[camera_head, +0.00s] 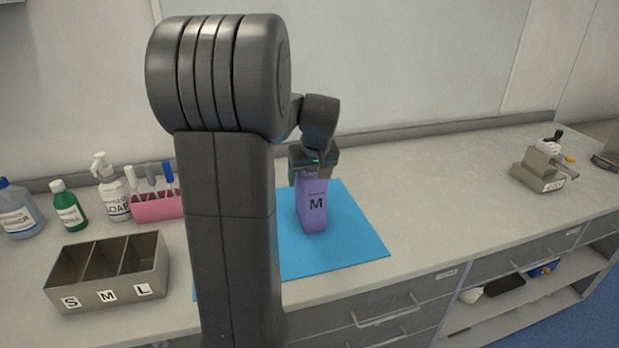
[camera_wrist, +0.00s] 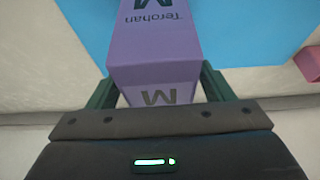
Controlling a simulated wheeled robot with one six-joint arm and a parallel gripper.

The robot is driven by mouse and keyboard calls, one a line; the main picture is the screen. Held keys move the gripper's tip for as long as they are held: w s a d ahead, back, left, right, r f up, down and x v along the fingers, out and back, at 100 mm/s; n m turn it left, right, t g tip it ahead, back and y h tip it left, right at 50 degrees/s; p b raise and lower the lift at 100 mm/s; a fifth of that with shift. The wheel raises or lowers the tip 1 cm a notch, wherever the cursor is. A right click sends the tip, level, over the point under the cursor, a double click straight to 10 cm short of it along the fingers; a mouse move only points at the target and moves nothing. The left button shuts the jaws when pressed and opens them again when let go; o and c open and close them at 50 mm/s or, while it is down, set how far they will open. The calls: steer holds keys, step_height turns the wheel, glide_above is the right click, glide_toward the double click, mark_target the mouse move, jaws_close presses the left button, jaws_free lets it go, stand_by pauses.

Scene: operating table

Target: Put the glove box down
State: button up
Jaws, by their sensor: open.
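The glove box (camera_head: 313,208) is purple with a black letter M. It stands upright on the blue mat (camera_head: 352,240). My gripper (camera_head: 312,177) is above it, pointing down, with its fingers around the top of the box. In the wrist view the box (camera_wrist: 155,55) lies between the two green fingers of my gripper (camera_wrist: 158,88), with a narrow gap visible at the fingers. The jaws are open. The base of the box seems to rest on the mat, and my arm hides part of the mat's left side.
A grey organizer (camera_head: 108,275) with compartments marked S, M and L stands at the left front. Behind it are a pink rack (camera_head: 157,207), a soap bottle (camera_head: 113,190), a green bottle (camera_head: 67,206) and a clear bottle (camera_head: 17,212). The counter (camera_head: 440,205) right of the mat is clear.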

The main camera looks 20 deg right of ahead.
steer(key=v, duration=1.1)
steer(key=shift+s+r, duration=0.1)
steer(key=shift+c, duration=0.4)
